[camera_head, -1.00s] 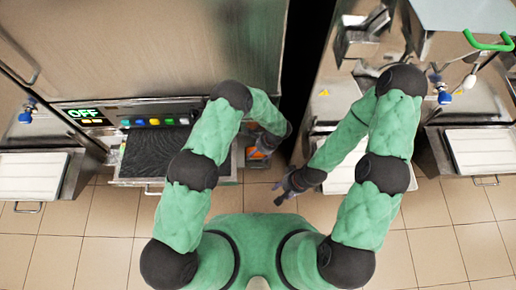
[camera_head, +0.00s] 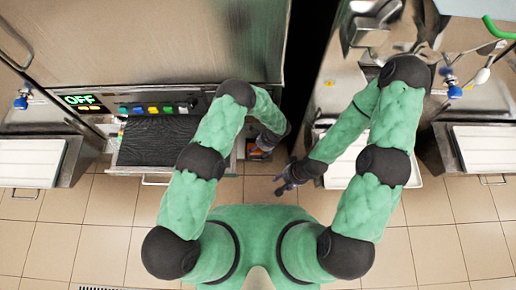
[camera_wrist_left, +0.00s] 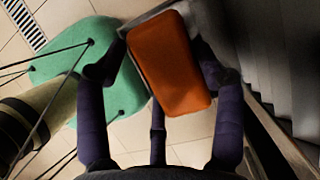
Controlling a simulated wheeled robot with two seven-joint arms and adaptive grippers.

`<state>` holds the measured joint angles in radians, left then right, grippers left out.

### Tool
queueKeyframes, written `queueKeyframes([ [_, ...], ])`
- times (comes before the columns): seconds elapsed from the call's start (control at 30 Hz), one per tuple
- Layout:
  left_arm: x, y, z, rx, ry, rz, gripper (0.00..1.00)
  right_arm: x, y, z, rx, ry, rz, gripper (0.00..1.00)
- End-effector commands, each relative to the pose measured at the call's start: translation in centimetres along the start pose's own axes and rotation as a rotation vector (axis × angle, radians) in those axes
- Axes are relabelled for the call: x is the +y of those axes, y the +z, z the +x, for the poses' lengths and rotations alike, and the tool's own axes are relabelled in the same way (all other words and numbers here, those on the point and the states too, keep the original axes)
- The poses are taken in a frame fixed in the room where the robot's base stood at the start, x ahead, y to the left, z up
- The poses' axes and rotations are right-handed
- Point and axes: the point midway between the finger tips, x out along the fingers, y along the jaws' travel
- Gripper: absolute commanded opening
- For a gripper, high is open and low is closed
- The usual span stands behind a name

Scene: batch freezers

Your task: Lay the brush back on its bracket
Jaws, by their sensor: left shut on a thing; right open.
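My left gripper (camera_head: 258,152) is shut on an orange block-shaped thing, which I take to be the brush (camera_wrist_left: 172,65). In the left wrist view it lies between the dark fingers, slightly tilted, its flat orange face towards the camera; bristles are not visible. In the head view only a small orange patch shows below the left wrist. A grey metal edge (camera_wrist_left: 150,22) lies behind the brush in the wrist view; I cannot tell whether it is the bracket or whether they touch. My right gripper (camera_head: 284,184) is open and empty above the floor.
A freezer front with an OFF display (camera_head: 81,100) and coloured buttons stands left, above a dark grated tray (camera_head: 155,142). White trays stand at far left (camera_head: 28,162) and right (camera_head: 487,147). A dark gap separates the machines. Tiled floor (camera_head: 450,250) is clear.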

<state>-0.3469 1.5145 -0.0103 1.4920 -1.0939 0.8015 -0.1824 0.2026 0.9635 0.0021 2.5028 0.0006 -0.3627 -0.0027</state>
Motion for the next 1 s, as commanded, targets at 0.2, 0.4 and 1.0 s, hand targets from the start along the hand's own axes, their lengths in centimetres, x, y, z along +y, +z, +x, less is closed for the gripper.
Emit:
queueKeyframes([
  [0.2, 0.1, -0.1, 0.3, 0.0, 0.001, 0.001, 0.77, 0.1, 0.1, 0.4, -0.002, 0.0, 0.0, 0.44],
  [0.4, 0.1, -0.1, 0.2, 0.0, 0.001, 0.001, 0.92, 0.1, 0.1, 0.3, -0.001, 0.0, 0.0, 0.44],
  [1.0, -0.1, 0.1, -5.8, 0.001, -0.003, 0.0, 0.92, -0.7, 0.1, -1.8, -0.001, 0.0, 0.0, 0.44],
])
